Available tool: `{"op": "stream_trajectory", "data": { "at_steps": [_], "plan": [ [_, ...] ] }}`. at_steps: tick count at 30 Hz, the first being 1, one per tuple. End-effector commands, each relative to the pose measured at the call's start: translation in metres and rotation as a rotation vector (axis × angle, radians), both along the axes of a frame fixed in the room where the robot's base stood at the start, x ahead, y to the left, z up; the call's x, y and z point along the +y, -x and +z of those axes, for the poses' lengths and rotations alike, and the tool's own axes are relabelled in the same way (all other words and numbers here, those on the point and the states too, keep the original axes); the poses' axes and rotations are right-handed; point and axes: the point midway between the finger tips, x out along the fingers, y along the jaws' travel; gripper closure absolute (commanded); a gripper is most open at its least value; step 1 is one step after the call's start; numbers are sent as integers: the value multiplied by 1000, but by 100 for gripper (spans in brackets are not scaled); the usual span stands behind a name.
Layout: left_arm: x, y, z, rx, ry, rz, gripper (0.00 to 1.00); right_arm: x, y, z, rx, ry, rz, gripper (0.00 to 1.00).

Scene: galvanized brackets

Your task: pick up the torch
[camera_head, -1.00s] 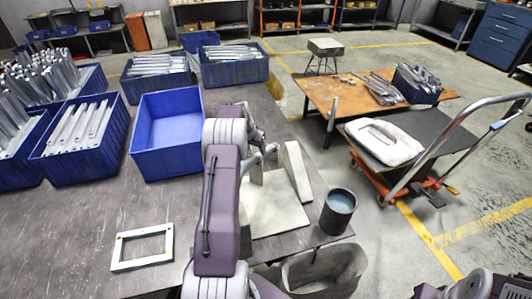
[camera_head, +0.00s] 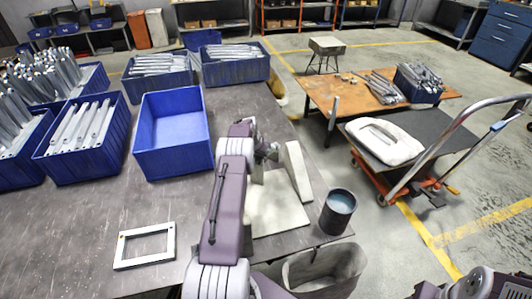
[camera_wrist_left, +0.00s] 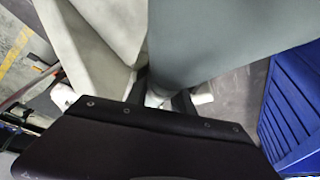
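I cannot pick out the torch with certainty. My left gripper (camera_head: 267,152) is at the beige bracket-like stand on the right part of the table, by its upright panel (camera_head: 297,168). In the left wrist view, dark fingers (camera_wrist_left: 164,98) reach up from the gripper body, their tips partly hidden. A large smooth grey-green surface (camera_wrist_left: 215,35) lies close over them; I cannot tell whether it is the torch. A small pale piece shows between the fingers. Whether the fingers are shut on anything is not visible. My right gripper is out of view.
An empty blue bin (camera_head: 172,135) stands left of my left arm, with bins of metal brackets behind and left. A white frame (camera_head: 145,246) lies at front left. A dark cup (camera_head: 338,211) stands at the right edge, a grey bin (camera_head: 322,272) below it.

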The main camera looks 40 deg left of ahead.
Motion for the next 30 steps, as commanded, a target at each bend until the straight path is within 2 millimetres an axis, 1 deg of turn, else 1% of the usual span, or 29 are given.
{"op": "stream_trajectory", "data": {
  "at_steps": [1, 2, 3, 9, 11, 14, 18, 22, 24, 26, 30],
  "plan": [
    [0, 0, 0, 0, 0, 0, 90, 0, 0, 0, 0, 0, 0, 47],
    [0, 0, 0, 0, 0, 0, 99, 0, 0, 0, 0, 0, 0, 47],
    [0, 0, 0, 0, 0, 0, 100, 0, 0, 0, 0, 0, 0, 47],
    [1, -1, 2, -3, -2, 1, 100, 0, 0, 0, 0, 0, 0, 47],
    [1, -1, 5, -4, -3, 0, 100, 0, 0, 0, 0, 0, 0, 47],
    [1, -1, 21, -6, -5, -1, 100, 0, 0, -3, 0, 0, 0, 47],
    [1, -1, 56, -7, -5, 0, 100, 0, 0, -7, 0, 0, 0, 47],
    [1, -1, 83, -5, -4, 0, 100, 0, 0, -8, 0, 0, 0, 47],
    [1, -1, 93, -5, -3, 0, 100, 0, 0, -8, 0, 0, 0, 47],
    [1, -1, 98, -4, -3, 1, 100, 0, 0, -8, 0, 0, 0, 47],
    [0, 0, 102, -2, -1, 0, 100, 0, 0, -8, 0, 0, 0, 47]
  ]
}}
